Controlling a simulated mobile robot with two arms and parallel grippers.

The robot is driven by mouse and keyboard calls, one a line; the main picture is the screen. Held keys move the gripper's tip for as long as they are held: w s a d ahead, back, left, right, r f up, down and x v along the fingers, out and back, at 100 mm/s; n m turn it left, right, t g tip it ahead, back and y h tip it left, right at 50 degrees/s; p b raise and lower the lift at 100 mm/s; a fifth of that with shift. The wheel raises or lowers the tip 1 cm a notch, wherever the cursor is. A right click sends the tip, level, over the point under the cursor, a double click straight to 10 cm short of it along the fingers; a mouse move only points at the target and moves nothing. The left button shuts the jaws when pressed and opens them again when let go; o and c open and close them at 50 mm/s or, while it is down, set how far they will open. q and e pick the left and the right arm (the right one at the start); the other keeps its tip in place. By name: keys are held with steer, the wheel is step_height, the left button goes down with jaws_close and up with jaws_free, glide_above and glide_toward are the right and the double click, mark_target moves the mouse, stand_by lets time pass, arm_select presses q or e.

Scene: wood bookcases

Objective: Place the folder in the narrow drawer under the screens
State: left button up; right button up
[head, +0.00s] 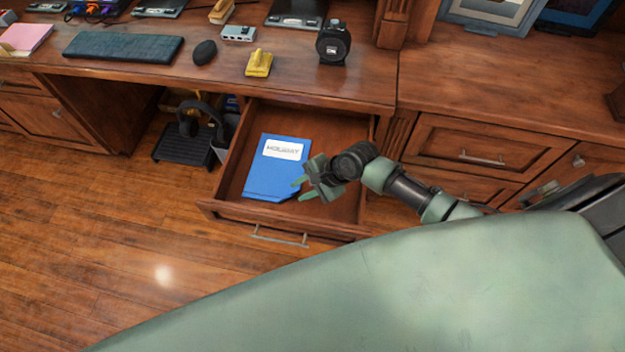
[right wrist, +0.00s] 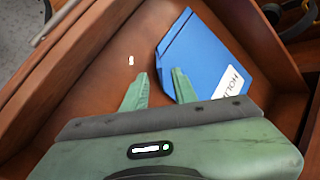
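The blue folder (head: 278,168) with a white label lies flat in the open wooden drawer (head: 345,125) under the desk top. My right gripper (head: 302,189) is over the drawer, at the folder's lower right edge. In the right wrist view its two green fingers (right wrist: 160,88) are spread apart with nothing between them. The folder (right wrist: 205,60) is just beyond the right finger there; whether they touch I cannot tell. The drawer floor (right wrist: 120,50) shows between and beside the fingers. My left gripper is not in view.
The desk top holds a keyboard (head: 124,47), a mouse (head: 204,52), a yellow item (head: 259,63) and a black round device (head: 333,42). Headphones (head: 200,120) and a black rack (head: 183,146) stand left of the drawer. The floor (head: 110,230) in front is clear.

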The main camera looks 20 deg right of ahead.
steer(key=v, duration=0.7)
steer(key=shift+p, duration=0.3)
